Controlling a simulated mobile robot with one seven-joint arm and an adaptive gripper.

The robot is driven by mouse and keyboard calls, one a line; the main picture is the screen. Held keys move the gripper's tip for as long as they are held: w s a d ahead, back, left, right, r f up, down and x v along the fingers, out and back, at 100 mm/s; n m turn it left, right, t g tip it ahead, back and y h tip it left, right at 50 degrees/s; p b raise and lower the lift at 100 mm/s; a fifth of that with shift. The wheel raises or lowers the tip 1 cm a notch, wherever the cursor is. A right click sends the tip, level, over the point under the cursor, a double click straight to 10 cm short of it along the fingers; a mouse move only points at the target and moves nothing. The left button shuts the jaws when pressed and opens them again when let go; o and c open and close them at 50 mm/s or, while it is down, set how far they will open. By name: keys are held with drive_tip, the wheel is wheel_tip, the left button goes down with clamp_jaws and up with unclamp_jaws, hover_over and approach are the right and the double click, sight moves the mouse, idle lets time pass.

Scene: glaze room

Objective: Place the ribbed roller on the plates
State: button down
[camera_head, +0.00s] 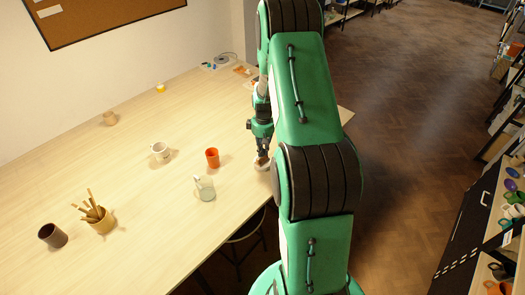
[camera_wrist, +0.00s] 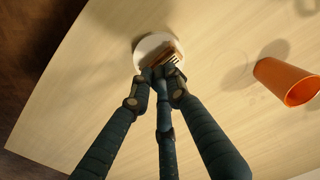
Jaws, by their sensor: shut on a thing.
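My gripper (camera_wrist: 160,75) points down with its dark fingers shut on the ribbed roller (camera_wrist: 172,55), a small brown piece with pale and dark ribs. The roller is over a round white plate (camera_wrist: 147,43); I cannot tell whether it touches it. The fingers hide part of both. In the head view my gripper (camera_head: 262,153) is low over the right side of the table, and the plate's pale edge (camera_head: 260,167) shows just below it. The roller is hard to make out there. I cannot tell whether several plates are stacked.
A pot of sticks (camera_head: 101,221) and a dark cup (camera_head: 52,236) are at the lower left. The table's right edge is close to the plate.

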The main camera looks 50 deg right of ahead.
drive_tip(key=shift+s+f, duration=0.15)
drive_tip(key=shift+f, duration=0.15)
drive_tip(key=shift+s+a+f, duration=0.15)
drive_tip(key=shift+f, duration=0.15)
drive_tip(key=c, duration=1.7)
unclamp_jaws()
drive_tip(key=shift+f, duration=0.1)
drive_tip(key=shift+o, duration=0.2)
drive_tip(key=shift+w+r, duration=0.2)
drive_tip(key=shift+r, duration=0.1)
drive_tip(key=shift+r+p, duration=0.4)
drive_tip(key=shift+r, duration=0.3)
wheel_tip(320, 180, up, 12)
drive_tip(key=b, duration=0.1)
drive_tip(key=shift+d+f, duration=0.15)
drive_tip(key=shift+d, duration=0.1)
